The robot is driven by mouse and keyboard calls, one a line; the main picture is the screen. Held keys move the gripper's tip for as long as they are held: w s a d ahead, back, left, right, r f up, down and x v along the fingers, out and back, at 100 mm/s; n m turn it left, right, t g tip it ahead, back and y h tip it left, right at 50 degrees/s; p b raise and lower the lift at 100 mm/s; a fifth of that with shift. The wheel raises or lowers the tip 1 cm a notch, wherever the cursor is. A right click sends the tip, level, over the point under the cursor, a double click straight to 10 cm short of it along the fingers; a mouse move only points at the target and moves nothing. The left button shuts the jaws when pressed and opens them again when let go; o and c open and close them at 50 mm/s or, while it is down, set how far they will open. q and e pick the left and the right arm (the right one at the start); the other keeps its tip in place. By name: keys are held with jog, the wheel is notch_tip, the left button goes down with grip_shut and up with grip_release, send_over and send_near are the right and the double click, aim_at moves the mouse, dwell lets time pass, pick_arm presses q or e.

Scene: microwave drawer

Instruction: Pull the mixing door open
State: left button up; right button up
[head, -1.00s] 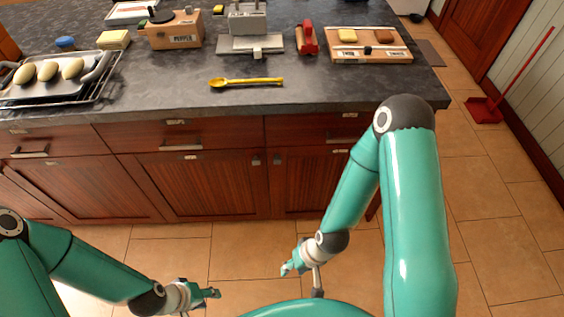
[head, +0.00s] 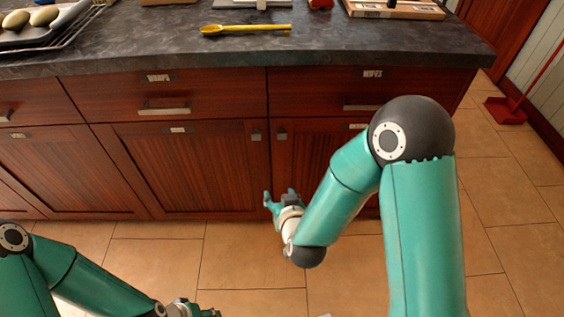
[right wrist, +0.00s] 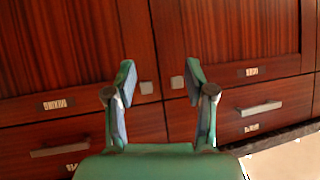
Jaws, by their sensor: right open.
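The island has dark red wooden doors under its drawers. A middle door (head: 190,175) and a right door (head: 305,165) meet at a seam, each with a small square grey knob (head: 256,137) (head: 282,135) near its top corner. Their labels are too small to read, so I cannot tell which is the mixing door. My right gripper (head: 280,196) is open and empty, low in front of the seam. In the right wrist view its fingers (right wrist: 158,78) frame both knobs, apart from them as far as I can tell. My left gripper (head: 193,309) is partly cut off at the bottom edge.
Drawers with bar handles (head: 164,111) run above the doors under the dark countertop (head: 350,45). A yellow spoon (head: 245,28) lies on top. Tiled floor (head: 240,255) is clear in front. A red dustpan (head: 505,110) stands at the right.

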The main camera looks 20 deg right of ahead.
aim_at(282, 137)
jog(key=w+d+r+t+h+b, duration=0.1)
jog(key=w+d+t+b, duration=0.1)
jog(key=w+b, duration=0.2)
jog(key=w+d+r+t+h+b, duration=0.1)
jog(key=w+h+b, duration=0.1)
jog(key=w+b, duration=0.2)
jog(key=w+d+r+m+t+h+b, duration=0.1)
jog(key=w+b, duration=0.3)
jog(key=w, duration=0.4)
jog(key=shift+w+d+r+t, duration=0.1)
jog(key=shift+w+d+t, duration=0.1)
jog(key=shift+d+t, duration=0.25)
jog(key=shift+w+d+r+t, duration=0.1)
jog(key=shift+w+d+t, duration=0.1)
jog(key=shift+d+t, duration=0.2)
pick_arm(q)
notch_tip(282, 137, down, 15)
jog(key=shift+f, duration=0.2)
pick_arm(e)
grip_shut()
